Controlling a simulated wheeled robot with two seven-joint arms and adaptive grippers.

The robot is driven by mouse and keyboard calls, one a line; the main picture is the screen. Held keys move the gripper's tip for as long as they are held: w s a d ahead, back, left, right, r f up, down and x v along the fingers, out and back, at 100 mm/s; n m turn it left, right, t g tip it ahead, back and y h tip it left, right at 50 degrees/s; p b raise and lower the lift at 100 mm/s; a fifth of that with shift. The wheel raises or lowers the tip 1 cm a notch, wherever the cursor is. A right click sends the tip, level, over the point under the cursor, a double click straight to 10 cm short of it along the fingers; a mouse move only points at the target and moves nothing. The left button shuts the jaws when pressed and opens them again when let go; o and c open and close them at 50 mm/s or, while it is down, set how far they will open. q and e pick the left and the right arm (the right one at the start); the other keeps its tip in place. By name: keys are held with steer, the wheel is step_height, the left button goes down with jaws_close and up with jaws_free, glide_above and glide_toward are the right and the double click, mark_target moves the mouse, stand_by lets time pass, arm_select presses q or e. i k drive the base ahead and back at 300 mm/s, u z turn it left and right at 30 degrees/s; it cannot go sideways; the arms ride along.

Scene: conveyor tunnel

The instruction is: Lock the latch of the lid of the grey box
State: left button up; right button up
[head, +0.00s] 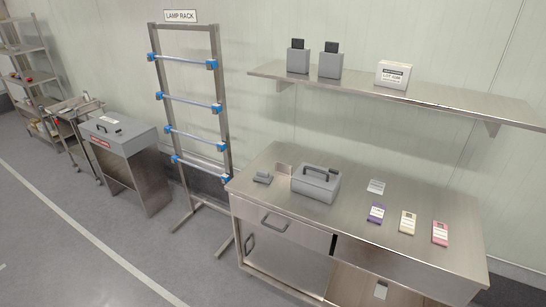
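A small grey box (315,188) with a lid and a dark carrying handle stands on the steel workbench (285,160). Its lid looks closed; a latch is too small to make out. A second, larger grey box (118,133) with a dark handle and a red label sits on a steel stand at the left, its lid also looking closed. I cannot tell from the picture which of the two the task names. Neither of my grippers is in view.
A small grey device (263,177) lies left of the small box. A lamp rack (190,110) stands left of the bench. A wall shelf (430,98) hangs above. The floor in front is clear.

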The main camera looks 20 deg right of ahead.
mark_target(332, 171)
steer(key=u, duration=0.5)
steer(key=i, duration=1.85)
steer(key=z, duration=1.15)
steer(key=i, duration=0.75)
steer(key=z, duration=0.65)
